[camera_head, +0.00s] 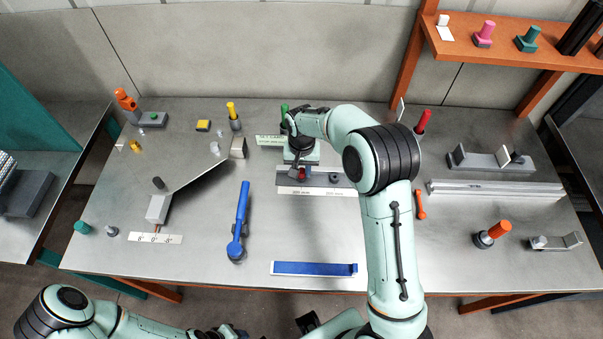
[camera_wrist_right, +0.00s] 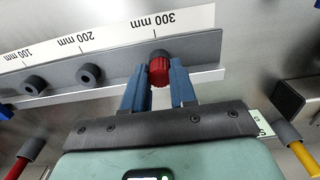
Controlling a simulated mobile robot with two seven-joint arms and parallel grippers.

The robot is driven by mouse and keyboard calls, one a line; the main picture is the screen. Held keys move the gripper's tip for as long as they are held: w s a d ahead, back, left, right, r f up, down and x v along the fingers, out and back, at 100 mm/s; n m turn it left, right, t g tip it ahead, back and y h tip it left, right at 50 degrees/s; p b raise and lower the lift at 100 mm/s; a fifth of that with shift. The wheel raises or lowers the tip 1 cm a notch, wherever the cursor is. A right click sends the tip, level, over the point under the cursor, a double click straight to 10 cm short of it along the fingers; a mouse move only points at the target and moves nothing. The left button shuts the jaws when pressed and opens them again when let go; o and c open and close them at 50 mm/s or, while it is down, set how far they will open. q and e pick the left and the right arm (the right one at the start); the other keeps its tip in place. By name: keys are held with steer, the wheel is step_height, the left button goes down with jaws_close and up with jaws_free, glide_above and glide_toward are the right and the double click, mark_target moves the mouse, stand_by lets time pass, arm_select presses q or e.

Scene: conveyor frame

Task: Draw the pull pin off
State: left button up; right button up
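The pull pin has a red ribbed knob (camera_wrist_right: 159,71) and sits at the grey rail (camera_wrist_right: 125,68), below the 300 mm mark in the right wrist view. A dark collar is partly visible behind the knob; the shank is hidden. My right gripper (camera_wrist_right: 161,68) has its two blue fingers on either side of the knob, which fills the space between them, so it looks shut on it. In the head view the red knob (camera_head: 302,174) shows small at the rail, under my right wrist. My left arm crosses the bottom left, with its gripper out of view.
Two empty round sockets (camera_wrist_right: 88,74) stand along the rail. A blue-handled lever (camera_head: 240,218) and a blue bar (camera_head: 314,268) lie nearer the front edge. A red-handled post (camera_head: 422,122) and a long metal rail (camera_head: 495,192) are to the right.

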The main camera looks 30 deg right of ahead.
mark_target(302, 171)
arm_select(q)
steer(key=shift+w+r, duration=0.15)
steer(key=shift+r, duration=0.05)
arm_select(e)
steer(key=shift+r, duration=0.3)
jaws_close()
steer(key=shift+r+p, duration=1.35)
steer(key=shift+r, duration=1.3)
arm_select(q)
steer(key=w+r, duration=0.2)
steer(key=r, duration=0.1)
steer(key=shift+w, duration=0.25)
arm_select(e)
steer(key=shift+f, duration=0.1)
